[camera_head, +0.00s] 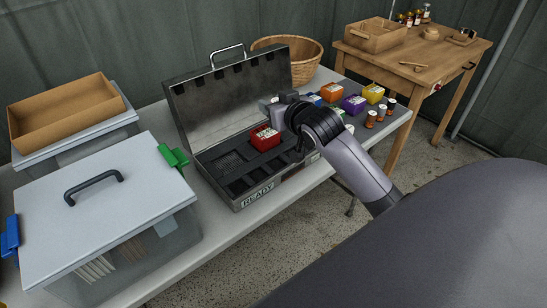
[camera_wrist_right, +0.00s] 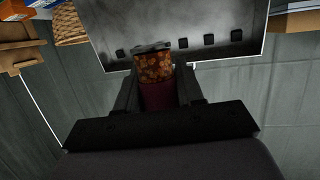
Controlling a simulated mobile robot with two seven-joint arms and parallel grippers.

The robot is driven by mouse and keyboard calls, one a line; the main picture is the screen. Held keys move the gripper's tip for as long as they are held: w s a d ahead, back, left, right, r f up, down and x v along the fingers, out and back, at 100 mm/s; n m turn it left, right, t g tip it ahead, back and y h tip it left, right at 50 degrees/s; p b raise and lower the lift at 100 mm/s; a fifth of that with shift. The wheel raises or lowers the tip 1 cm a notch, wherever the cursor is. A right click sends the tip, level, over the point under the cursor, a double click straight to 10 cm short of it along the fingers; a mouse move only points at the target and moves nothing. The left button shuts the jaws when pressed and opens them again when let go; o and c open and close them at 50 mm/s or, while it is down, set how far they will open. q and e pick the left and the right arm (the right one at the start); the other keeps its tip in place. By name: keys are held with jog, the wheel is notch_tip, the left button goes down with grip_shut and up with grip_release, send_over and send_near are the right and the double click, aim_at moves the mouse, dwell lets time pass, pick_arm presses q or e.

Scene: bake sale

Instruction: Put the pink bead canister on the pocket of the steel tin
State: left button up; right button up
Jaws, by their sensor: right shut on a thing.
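The steel tin (camera_head: 225,95) stands open on the table, lid up at the back, with a "READY" label on its front. Its dark tray has several pockets (camera_head: 237,185); a red box (camera_head: 265,137) sits in one at the back. My right gripper (camera_head: 299,146) is over the tin's right end. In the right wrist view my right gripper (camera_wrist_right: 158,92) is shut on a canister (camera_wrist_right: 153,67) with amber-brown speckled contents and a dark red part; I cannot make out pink. The arm hides the canister in the head view. My left gripper is not in view.
Coloured boxes (camera_head: 354,104) and small orange bottles (camera_head: 371,119) stand right of the tin. A wicker basket (camera_head: 300,62) is behind it. A lidded clear bin (camera_head: 105,205) with a green clip (camera_head: 173,157) stands close on the left.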

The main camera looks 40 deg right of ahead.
notch_tip(320, 180, down, 14)
jog(key=b, duration=0.2)
jog(key=shift+b, duration=0.4)
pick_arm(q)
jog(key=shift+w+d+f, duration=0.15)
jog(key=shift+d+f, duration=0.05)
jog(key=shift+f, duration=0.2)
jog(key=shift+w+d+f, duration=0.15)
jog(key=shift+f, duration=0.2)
pick_arm(e)
jog(key=shift+f, duration=0.5)
jog(key=shift+f, duration=0.2)
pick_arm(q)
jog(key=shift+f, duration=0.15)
pick_arm(e)
jog(key=o, duration=1)
jog(key=shift+r, duration=0.1)
